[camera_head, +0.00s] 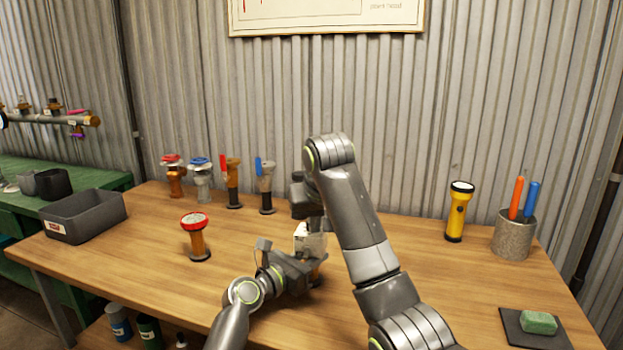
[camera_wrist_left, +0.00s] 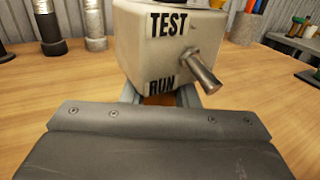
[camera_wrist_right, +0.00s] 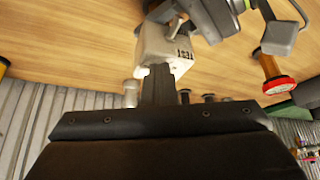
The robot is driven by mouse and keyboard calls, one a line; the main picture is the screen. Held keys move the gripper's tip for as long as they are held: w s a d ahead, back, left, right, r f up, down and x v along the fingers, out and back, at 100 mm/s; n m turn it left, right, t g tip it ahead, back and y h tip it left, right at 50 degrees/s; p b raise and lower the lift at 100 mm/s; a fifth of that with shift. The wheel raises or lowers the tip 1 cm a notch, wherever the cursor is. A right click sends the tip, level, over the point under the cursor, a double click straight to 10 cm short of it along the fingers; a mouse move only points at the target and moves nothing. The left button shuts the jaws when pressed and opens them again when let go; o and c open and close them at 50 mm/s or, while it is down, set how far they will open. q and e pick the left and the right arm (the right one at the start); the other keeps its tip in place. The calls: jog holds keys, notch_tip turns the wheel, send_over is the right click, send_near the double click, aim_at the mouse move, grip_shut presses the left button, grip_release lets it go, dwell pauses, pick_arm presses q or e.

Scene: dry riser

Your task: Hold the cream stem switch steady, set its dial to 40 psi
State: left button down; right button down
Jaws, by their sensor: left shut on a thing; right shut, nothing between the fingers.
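The cream stem switch (camera_head: 308,241) stands on the wooden table between my two grippers. In the left wrist view its cream box (camera_wrist_left: 170,45) reads TEST and RUN and has a metal pin sticking out. My left gripper (camera_head: 313,277) is shut around the brownish stem (camera_wrist_left: 158,100) below the box. My right gripper (camera_head: 311,222) is shut and empty, right above the box. In the right wrist view its closed fingertips (camera_wrist_right: 158,75) overlap the box edge (camera_wrist_right: 158,45); I cannot tell whether they touch. The dial and its reading are not visible.
A red-topped valve (camera_head: 197,238) stands to the left. Several valves (camera_head: 232,188) line the back, near a grey bin (camera_head: 88,218). The front left table is clear.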

jog(key=shift+a, duration=0.15)
jog(key=shift+s, duration=0.1)
notch_tip(320, 180, up, 6)
jog(key=shift+s, duration=0.3)
dwell(0.6)
pick_arm(q)
jog(key=c, duration=1.1)
grip_release()
jog(key=shift+o, duration=0.2)
